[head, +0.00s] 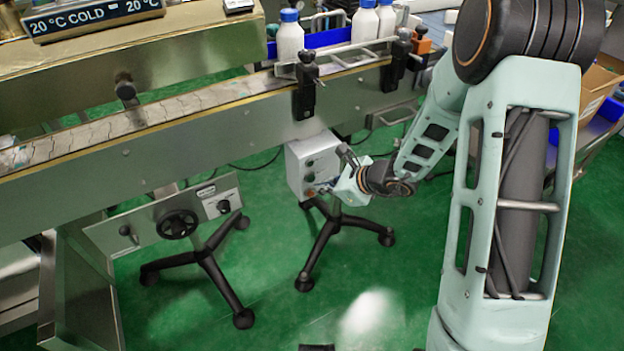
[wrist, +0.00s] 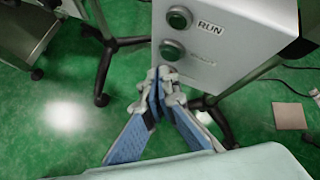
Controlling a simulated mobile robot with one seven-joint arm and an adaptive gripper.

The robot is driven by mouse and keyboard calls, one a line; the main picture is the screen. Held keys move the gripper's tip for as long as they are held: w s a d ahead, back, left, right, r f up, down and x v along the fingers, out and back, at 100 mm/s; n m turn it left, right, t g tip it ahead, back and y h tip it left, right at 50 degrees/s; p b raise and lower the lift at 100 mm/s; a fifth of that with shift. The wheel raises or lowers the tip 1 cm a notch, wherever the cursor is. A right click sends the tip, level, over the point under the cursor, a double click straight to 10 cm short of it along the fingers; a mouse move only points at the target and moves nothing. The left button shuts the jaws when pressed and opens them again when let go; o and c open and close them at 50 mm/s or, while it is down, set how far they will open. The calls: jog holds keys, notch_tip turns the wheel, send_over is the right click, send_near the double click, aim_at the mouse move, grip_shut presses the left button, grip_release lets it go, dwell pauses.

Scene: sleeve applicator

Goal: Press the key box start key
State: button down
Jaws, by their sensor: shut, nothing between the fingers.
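The key box (head: 309,160) is a grey-white box on a black-legged stand below the conveyor. In the wrist view the key box (wrist: 228,42) shows a dark green round key marked RUN (wrist: 179,17) and a second dark green key (wrist: 171,50) with a label too blurred to read. My gripper (wrist: 167,74) is shut and empty, its fingertips right at the box's face just beyond the second key. Whether they touch it I cannot tell. Anything behind the fingertips is hidden. In the head view my gripper (head: 326,188) is at the box's lower front.
The conveyor (head: 200,125) runs above the box, with white blue-capped bottles (head: 290,36) on it. A handwheel panel (head: 178,224) on a wheeled stand is to the left. Cables lie on the green floor, which has free room in front.

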dwell(0.3)
jog(key=shift+w+a, duration=0.25)
jog(key=shift+w, duration=0.1)
jog(key=shift+w+a, duration=0.2)
jog(key=shift+w, duration=0.15)
dwell(0.7)
jog(key=shift+s+b, duration=0.1)
jog(key=shift+b, duration=0.2)
jog(key=shift+s+d+b, duration=0.35)
jog(key=shift+s+d, duration=0.1)
jog(key=shift+s, duration=0.15)
jog(key=shift+s+d, duration=0.1)
jog(key=s+d, duration=0.1)
jog(key=s+b, duration=0.1)
jog(key=s+d, duration=0.1)
jog(key=s, duration=0.1)
jog(key=shift+d+b, duration=0.3)
dwell(0.6)
